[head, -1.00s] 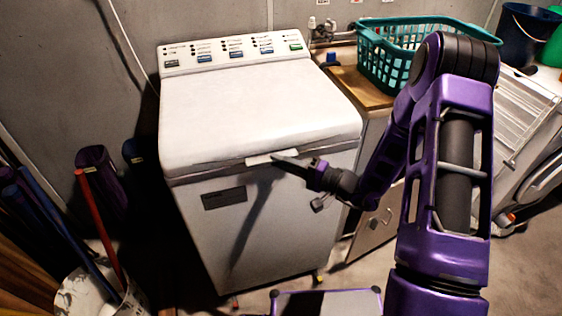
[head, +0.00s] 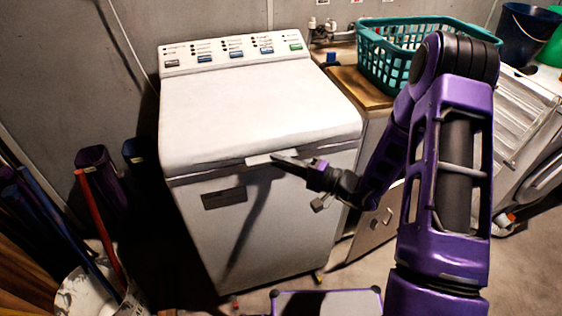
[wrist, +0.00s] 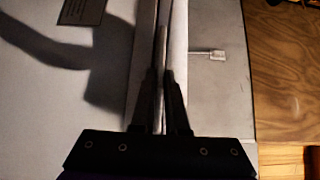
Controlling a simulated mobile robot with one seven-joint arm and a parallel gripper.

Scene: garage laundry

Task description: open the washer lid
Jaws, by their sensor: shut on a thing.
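The white washer (head: 268,225) stands in the middle of the head view. Its lid (head: 255,110) lies flat and looks closed over the top. A small pale handle tab (head: 258,159) sticks out from the middle of the lid's front edge. My gripper (head: 276,157) reaches in from the right, with its dark fingertips at the right end of this tab. In the wrist view, my gripper (wrist: 164,75) has its fingers close together along the lid's front edge, shut on the tab. The fingers hide much of the held part.
A control panel (head: 232,50) rises behind the lid. A teal basket (head: 385,58) sits on a wooden-topped cabinet (head: 358,86) to the right. A bucket (head: 75,295) with long handles stands at lower left. A small purple-edged platform (head: 325,302) is in front of the washer.

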